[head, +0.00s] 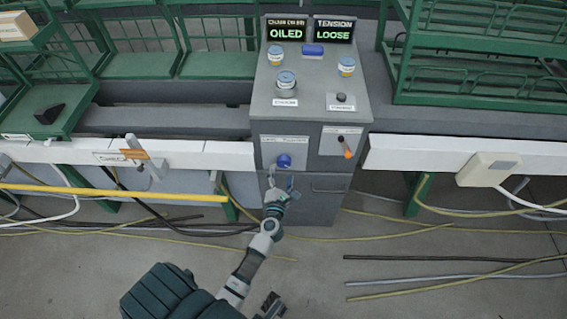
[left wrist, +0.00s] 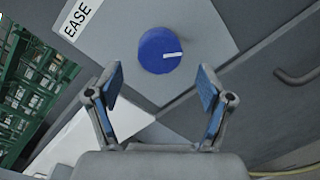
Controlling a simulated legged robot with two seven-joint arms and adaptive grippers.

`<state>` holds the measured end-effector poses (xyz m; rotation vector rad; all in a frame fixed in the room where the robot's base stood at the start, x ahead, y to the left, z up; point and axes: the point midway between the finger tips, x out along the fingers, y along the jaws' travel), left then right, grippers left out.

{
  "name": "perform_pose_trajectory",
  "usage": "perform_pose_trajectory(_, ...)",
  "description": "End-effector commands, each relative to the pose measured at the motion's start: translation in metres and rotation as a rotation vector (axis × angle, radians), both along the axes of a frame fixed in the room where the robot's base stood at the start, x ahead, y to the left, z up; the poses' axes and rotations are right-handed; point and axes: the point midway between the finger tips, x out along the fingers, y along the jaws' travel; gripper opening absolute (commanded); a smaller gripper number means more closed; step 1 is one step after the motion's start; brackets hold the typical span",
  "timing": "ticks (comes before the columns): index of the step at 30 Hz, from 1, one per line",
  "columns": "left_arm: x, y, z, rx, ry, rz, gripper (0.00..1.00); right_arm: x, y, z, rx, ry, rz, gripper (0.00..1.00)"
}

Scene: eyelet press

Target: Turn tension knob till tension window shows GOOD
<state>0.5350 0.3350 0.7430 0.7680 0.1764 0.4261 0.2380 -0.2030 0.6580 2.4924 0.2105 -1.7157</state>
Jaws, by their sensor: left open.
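The tension window (head: 333,30) on top of the grey press cabinet reads LOOSE in green. A blue round knob (head: 284,160) sits on a light plate on the cabinet's front. In the left wrist view the blue knob (left wrist: 160,50) has a white line pointing to the right. A label partly cut off there reads EASE. My left gripper (head: 281,180) is open and empty just below the knob. In the left wrist view its two blue-padded fingers (left wrist: 159,88) stand apart, with the knob beyond their tips, not touching.
A second window (head: 287,30) reads OILED. Green racks (head: 480,60) stand on both sides. Cables and a yellow bar (head: 115,194) lie low.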

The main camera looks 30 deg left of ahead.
Motion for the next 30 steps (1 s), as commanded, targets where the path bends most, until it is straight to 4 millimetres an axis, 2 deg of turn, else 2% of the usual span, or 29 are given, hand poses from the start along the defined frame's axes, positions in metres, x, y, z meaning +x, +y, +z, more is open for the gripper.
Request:
perform_pose_trajectory(3, 0.022, 0.011, 0.0, 0.002, 0.0, 0.0, 0.8, 0.006, 0.002, -0.001, 0.007, -0.03, 0.002, 0.0)
perform_pose_trajectory(9, 0.043, 0.021, -0.001, 0.003, 0.001, 0.0, 0.8, 0.017, 0.006, 0.001, 0.02, -0.084, 0.006, 0.0)
perform_pose_trajectory(20, 0.048, 0.024, 0.0, 0.002, 0.001, 0.0, 0.8, 0.021, 0.007, 0.002, 0.023, -0.098, 0.006, 0.0)
perform_pose_trajectory(23, 0.048, 0.023, 0.0, 0.002, 0.001, 0.0, 0.57, 0.021, 0.007, 0.002, 0.023, -0.098, 0.006, 0.0)
perform_pose_trajectory(27, 0.048, 0.023, -0.001, 0.001, 0.002, -0.001, 0.22, 0.021, 0.007, 0.002, 0.022, -0.099, 0.006, 0.0)
perform_pose_trajectory(30, 0.048, 0.023, -0.001, 0.002, 0.001, -0.001, 0.2, 0.021, 0.007, 0.002, 0.022, -0.099, 0.006, 0.0)
